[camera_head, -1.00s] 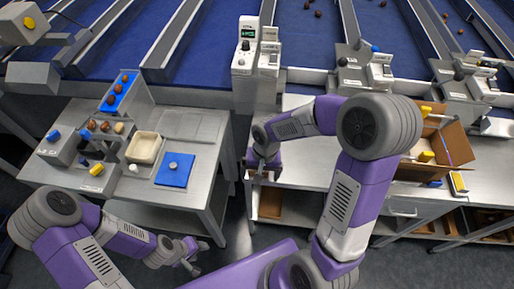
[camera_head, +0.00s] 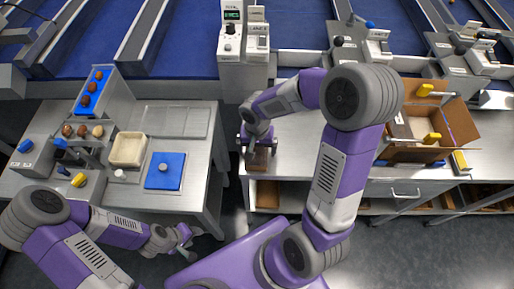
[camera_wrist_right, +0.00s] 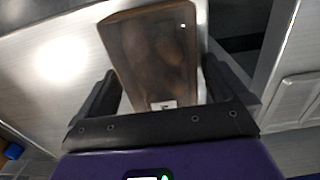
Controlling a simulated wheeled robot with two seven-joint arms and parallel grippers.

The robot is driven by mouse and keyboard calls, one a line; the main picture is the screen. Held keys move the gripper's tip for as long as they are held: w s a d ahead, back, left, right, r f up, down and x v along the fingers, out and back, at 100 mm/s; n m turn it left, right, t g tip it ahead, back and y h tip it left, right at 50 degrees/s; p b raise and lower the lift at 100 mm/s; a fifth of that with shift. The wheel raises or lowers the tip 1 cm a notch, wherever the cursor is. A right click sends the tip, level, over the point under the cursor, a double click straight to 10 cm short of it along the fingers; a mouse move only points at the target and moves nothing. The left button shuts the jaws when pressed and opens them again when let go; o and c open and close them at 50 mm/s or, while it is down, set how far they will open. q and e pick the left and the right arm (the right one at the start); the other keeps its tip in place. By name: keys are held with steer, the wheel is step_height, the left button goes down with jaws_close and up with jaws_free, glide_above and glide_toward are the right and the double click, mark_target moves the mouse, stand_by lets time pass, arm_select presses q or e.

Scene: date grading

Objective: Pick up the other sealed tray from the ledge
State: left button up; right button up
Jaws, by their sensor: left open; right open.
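A brown sealed tray (camera_wrist_right: 150,55) with dark dates blurred under its film lies on the metal ledge in the right wrist view. In the head view the tray (camera_head: 260,160) sits at the left front corner of the right bench, partly hidden by my right gripper (camera_head: 256,142). That gripper (camera_wrist_right: 160,98) is open, with one finger on each side of the tray's near end. A gap shows beside the fingers, and I cannot tell whether either touches. My left gripper (camera_head: 183,242) is open and empty, low in front of the left table.
An open cardboard box (camera_head: 462,122) stands on the right bench (camera_head: 300,150). The left table holds a cream bowl (camera_head: 128,150), a blue mat (camera_head: 165,171) and a blue rack of dates (camera_head: 95,92). A floor gap separates the two tables.

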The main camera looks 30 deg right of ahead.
steer(key=shift+c, duration=0.2)
steer(key=c, duration=1)
steer(key=shift+r, duration=0.2)
